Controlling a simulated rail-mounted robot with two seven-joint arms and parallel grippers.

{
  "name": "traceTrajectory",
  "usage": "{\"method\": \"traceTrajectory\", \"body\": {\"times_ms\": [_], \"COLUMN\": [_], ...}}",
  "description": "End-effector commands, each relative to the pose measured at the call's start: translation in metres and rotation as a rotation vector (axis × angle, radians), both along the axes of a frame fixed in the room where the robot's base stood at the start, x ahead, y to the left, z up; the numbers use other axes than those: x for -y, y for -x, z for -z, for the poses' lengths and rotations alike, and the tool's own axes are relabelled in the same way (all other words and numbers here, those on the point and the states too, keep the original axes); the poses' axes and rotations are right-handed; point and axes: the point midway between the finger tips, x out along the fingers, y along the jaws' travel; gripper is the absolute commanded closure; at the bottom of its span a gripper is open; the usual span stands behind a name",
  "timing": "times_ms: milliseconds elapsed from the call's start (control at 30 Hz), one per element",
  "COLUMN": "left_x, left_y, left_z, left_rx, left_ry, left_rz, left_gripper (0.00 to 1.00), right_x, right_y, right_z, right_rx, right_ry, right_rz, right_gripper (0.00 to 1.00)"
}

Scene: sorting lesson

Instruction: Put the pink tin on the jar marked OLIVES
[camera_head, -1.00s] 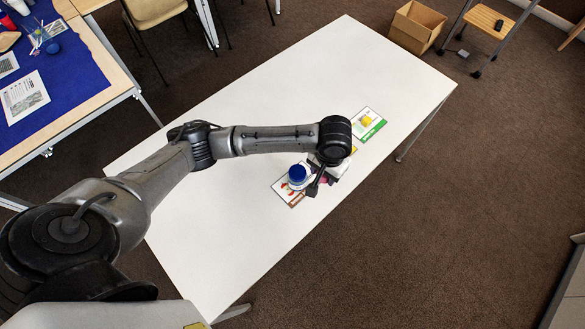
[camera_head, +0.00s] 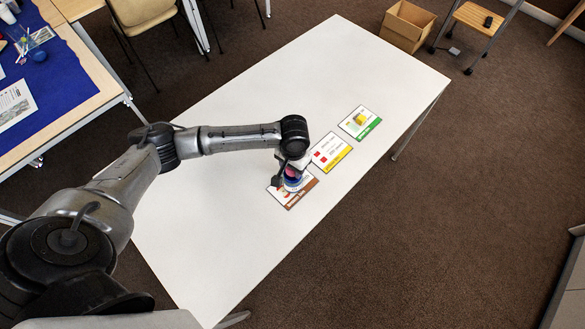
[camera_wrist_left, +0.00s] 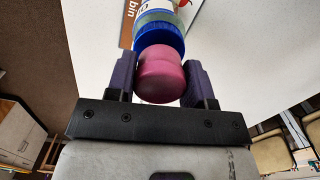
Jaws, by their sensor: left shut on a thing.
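My left gripper (camera_head: 290,167) is shut on the pink tin (camera_wrist_left: 161,76), which sits between its two fingers in the left wrist view. The tin shows as a small pink patch (camera_head: 291,171) in the head view. A jar with a blue lid (camera_wrist_left: 158,36) stands just beyond the tin, and the tin overlaps the lid's near edge in the picture. I cannot tell whether tin and lid touch. The jar's label is mostly cut off and unreadable. In the head view the blue lid (camera_head: 293,182) is partly hidden under my gripper. My right gripper is not in view.
The jar stands on a brown-edged card (camera_head: 297,200) on the white table (camera_head: 215,225). A yellow-edged card (camera_head: 337,160) and a green-edged card (camera_head: 372,126) with a yellow block (camera_head: 360,119) lie farther right. The rest of the table is clear.

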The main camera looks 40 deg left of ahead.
Motion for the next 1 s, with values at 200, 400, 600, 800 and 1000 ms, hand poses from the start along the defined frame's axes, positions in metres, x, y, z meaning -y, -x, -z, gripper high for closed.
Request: {"method": "traceTrajectory", "body": {"times_ms": [200,400,600,800,1000], "left_x": [0.0002,0.0003,0.0003,0.0003,0.0002], "left_y": [-0.0003,-0.0001,-0.0001,-0.0001,-0.0002], "left_z": [0.0123,0.0127,0.0151,0.0150,0.0145], "left_rx": [0.002,0.001,0.001,0.001,0.002], "left_ry": [0.000,0.000,0.000,0.000,0.000], "left_rz": [0.000,0.000,0.000,0.000,0.000], "left_gripper": [0.77,0.77,0.42,0.27,0.27], "right_x": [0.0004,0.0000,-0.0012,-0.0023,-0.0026], "right_y": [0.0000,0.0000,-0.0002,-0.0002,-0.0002], "right_z": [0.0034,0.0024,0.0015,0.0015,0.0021], "right_rx": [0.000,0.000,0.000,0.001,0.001], "right_ry": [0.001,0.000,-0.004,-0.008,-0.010], "right_rz": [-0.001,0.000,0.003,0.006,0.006], "right_gripper": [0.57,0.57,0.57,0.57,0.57]}}
